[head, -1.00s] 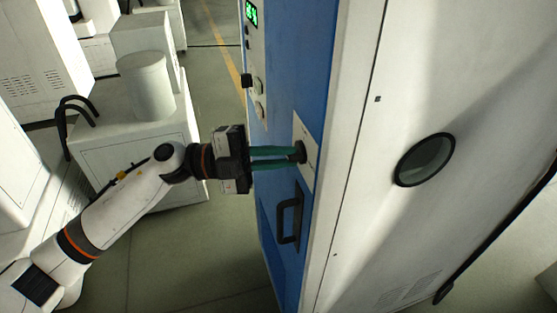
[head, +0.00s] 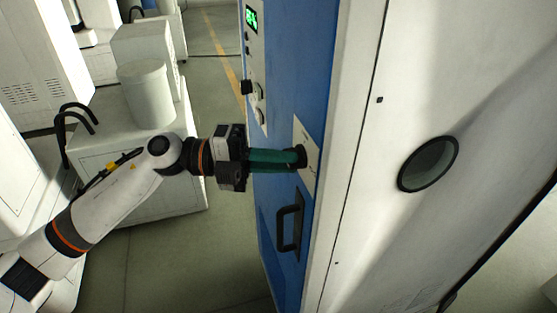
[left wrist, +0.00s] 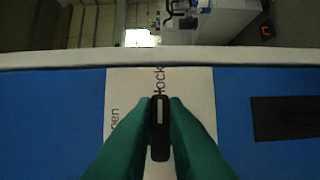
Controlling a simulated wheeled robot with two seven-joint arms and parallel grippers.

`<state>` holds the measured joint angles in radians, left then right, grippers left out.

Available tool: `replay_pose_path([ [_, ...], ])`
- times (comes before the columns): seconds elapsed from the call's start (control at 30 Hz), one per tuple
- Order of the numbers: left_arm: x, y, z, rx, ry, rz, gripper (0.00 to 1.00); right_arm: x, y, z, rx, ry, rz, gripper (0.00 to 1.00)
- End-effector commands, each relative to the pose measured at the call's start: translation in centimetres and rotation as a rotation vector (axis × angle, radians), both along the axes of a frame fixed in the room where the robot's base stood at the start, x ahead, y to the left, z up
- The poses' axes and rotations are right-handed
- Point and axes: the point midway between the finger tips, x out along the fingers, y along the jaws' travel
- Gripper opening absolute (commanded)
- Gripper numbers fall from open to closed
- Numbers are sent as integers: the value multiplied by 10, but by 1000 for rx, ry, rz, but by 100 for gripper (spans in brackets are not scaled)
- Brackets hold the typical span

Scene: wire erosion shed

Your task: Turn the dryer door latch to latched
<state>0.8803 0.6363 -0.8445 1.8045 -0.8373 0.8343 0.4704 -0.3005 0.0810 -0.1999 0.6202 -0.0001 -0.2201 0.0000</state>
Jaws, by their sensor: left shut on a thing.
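The dryer door latch is a small dark knob (head: 299,158) on a white label plate (head: 309,148) on the blue dryer front. In the left wrist view the knob (left wrist: 160,128) stands lengthwise up the picture, with a pale line on it pointing to the sideways, partly hidden word "lock" above. Letters ending in "pen" show to its left. My left gripper (head: 297,160) has its teal fingers shut on the knob, one at each side in the left wrist view (left wrist: 160,130). The fingers hide part of the plate. My right gripper is not in view.
A black door handle (head: 290,222) sits just below the latch. A panel with a green display (head: 251,15) and knobs is above. The dryer's white side (head: 400,90) has a round window (head: 428,164). A white cabinet with a drum (head: 147,92) stands behind my left arm.

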Motion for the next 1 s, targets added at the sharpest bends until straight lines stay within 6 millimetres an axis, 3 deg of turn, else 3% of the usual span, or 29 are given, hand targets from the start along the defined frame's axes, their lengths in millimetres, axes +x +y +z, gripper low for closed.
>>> replay_pose_path([
  [0.17,0,0,-1,3,-3,-1,0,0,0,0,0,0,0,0],
  [0.2,0,0,-1,3,-3,-1,17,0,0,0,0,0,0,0],
  [0.3,0,0,-1,3,-2,-1,34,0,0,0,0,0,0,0],
  [0.67,1,4,-2,1,0,1,34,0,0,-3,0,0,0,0],
  [0.77,2,17,-4,3,-1,3,34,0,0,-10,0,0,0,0],
  [1.0,6,67,-6,4,0,5,34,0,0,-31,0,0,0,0],
])
